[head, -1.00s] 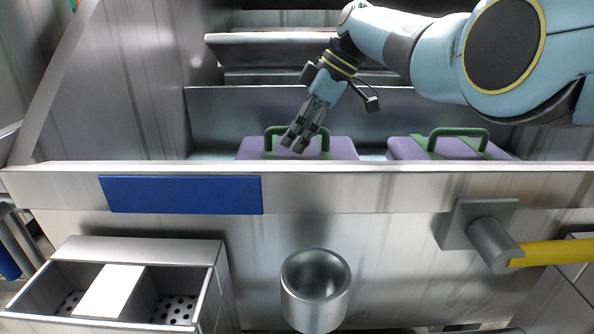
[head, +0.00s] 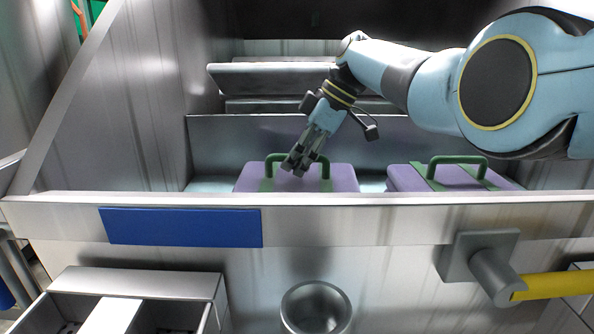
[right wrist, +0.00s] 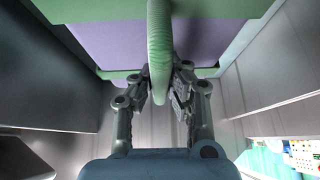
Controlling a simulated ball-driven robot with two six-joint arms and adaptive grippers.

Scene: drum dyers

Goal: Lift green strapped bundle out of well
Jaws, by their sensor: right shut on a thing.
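A purple bundle with green straps and a green handle (head: 342,181) sits in the metal well (head: 213,124), its lower part hidden behind the front wall. My right gripper (head: 296,168) reaches down over it from the upper right and is shut on the green handle. In the right wrist view, the handle (right wrist: 160,45) runs between the two fingers (right wrist: 160,95), with the bundle's purple face (right wrist: 105,45) beyond. A second, similar bundle (head: 405,178) sits to the right in the well, apart from the gripper. My left gripper is not in view.
The well's front rim (head: 350,198) crosses the view, with a blue plate (head: 180,227) on its face. Below are a metal cup (head: 316,308), a compartment box (head: 140,282) and a yellow bar (head: 555,286). A metal shelf (head: 270,76) stands behind.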

